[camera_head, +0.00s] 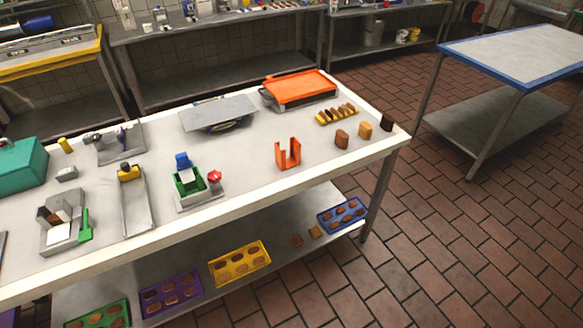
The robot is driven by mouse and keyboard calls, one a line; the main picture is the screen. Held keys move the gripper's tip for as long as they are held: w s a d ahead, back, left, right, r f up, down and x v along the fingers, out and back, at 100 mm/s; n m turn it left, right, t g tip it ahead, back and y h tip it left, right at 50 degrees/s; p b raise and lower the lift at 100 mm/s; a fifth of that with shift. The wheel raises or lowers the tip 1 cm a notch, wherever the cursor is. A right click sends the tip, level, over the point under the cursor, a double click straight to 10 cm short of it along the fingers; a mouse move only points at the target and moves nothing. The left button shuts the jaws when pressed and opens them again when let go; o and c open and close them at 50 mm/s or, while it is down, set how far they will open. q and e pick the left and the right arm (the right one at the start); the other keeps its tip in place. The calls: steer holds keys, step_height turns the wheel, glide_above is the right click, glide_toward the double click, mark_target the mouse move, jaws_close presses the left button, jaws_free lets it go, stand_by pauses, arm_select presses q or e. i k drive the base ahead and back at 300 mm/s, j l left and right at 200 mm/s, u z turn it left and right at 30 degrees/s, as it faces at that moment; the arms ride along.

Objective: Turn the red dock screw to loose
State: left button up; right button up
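A small red knob, which looks like the red dock screw (214,176), sits at the right side of a grey-based fixture (198,198) with a green dock (187,184) and a blue part (182,160) on top. The fixture stands near the front edge of the white table (245,185), left of the middle. Whether the screw is tight or loose cannot be told at this size. Neither of my grippers shows in the head view.
Left of the fixture are a grey slide with a yellow knob (128,172) and a grey holder with a green handle (62,225). An orange bracket (288,153) stands to the right. Coloured trays lie on the lower shelf. The tabletop between fixture and bracket is clear.

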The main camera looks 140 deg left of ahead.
mark_target(214, 176)
steer(key=l+u, duration=0.1)
steer(key=u, duration=4.9)
